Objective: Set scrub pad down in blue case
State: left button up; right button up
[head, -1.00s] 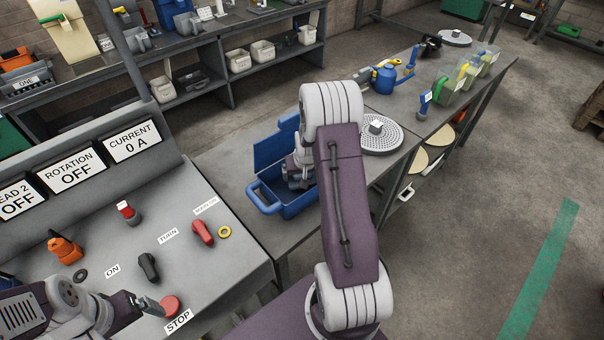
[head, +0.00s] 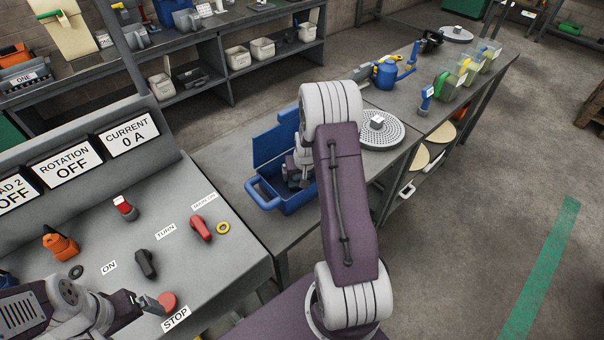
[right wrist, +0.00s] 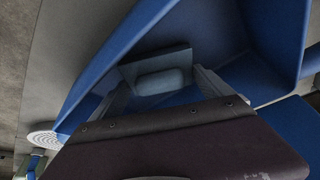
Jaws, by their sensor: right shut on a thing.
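The blue case (head: 268,195) stands open on the grey bench, its lid raised at the back. My right gripper (head: 298,182) reaches down into it, and my arm covers its right part. In the right wrist view the case's blue walls (right wrist: 275,40) surround the gripper. The scrub pad (right wrist: 161,82), a flat grey-blue piece with a lighter rounded block, sits between the fingers of my right gripper (right wrist: 163,90), which is shut on it. I cannot tell whether the pad touches the case floor. My left gripper (head: 155,304) is beside the red stop button; its opening is unclear.
A control panel (head: 190,265) with switches and knobs fills the lower left. A perforated round disc (head: 375,140) lies right of the case. A blue can (head: 384,76) and several green-and-clear containers (head: 462,72) stand farther along the bench. Shelves with white bins (head: 238,58) are behind.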

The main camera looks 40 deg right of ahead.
pick_arm(q)
jog(key=shift+f, duration=0.3)
pick_arm(e)
jog(key=shift+f, duration=0.4)
jog(key=o, duration=1.8)
pick_arm(q)
jog(key=shift+r, duration=0.1)
pick_arm(e)
jog(key=shift+r, duration=0.15)
pick_arm(q)
notch_tip(320, 180, up, 6)
jog(key=p, duration=0.5)
jog(key=shift+p, duration=0.4)
pick_arm(e)
jog(key=v, duration=0.8)
jog(key=shift+s+r, duration=0.15)
jog(key=shift+r, duration=0.25)
jog(key=shift+a, duration=0.1)
